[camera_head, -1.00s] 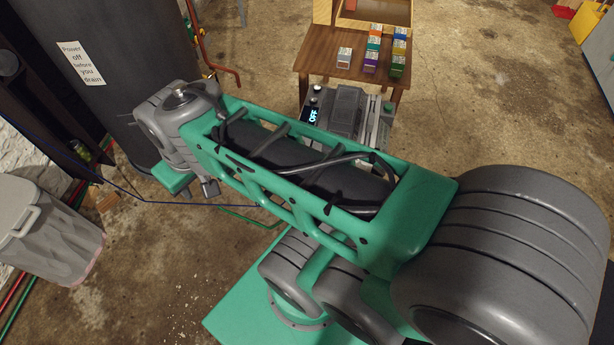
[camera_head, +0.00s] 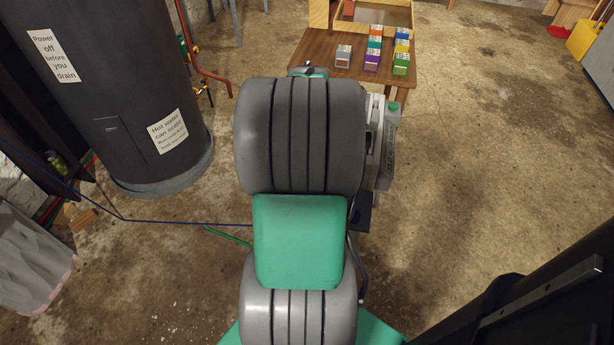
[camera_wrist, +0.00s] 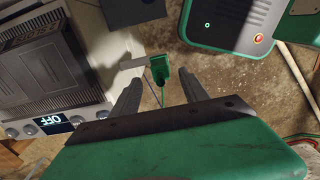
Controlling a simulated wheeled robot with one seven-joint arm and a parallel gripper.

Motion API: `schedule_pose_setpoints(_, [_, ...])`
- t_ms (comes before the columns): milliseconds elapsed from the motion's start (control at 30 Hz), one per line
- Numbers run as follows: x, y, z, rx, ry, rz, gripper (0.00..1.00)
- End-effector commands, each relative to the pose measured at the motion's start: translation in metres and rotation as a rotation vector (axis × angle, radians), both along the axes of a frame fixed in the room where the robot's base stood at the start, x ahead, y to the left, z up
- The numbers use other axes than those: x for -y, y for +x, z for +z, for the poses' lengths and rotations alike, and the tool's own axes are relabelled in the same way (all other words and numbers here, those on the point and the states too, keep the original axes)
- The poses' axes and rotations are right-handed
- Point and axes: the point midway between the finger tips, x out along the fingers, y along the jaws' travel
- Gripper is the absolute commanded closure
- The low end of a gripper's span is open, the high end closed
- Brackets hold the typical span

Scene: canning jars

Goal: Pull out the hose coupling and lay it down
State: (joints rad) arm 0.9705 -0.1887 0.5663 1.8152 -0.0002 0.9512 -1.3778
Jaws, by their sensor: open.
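In the wrist view, a small green piece with a dark round opening (camera_wrist: 158,68), which looks like the hose coupling, shows just beyond my fingertips. My gripper (camera_wrist: 161,88) is open, with one dark finger to each side of the green piece and clear space between. I cannot tell how far the piece lies below the fingers.
A green and grey housing (camera_wrist: 232,22) stands at the upper right of the wrist view. In the head view, a dark tank (camera_head: 115,110) stands left, and a wooden table (camera_head: 310,62) with several coloured boxes stands behind.

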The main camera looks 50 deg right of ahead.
Motion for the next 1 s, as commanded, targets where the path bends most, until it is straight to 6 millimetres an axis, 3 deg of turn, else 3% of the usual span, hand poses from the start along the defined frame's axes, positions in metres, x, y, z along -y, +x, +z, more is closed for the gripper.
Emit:
schedule_pose_setpoints(200, [-0.001, 0.000, -0.040, -0.002, 0.001, 0.000, 0.47])
schedule_pose_setpoints(400, [-0.001, 0.001, -0.065, 0.000, 0.000, 0.000, 0.47])
schedule_pose_setpoints(700, [-0.001, 0.001, -0.068, 0.001, -0.003, -0.001, 0.48])
schedule_pose_setpoints(1000, [-0.001, 0.001, -0.068, 0.001, -0.002, -0.001, 0.73])
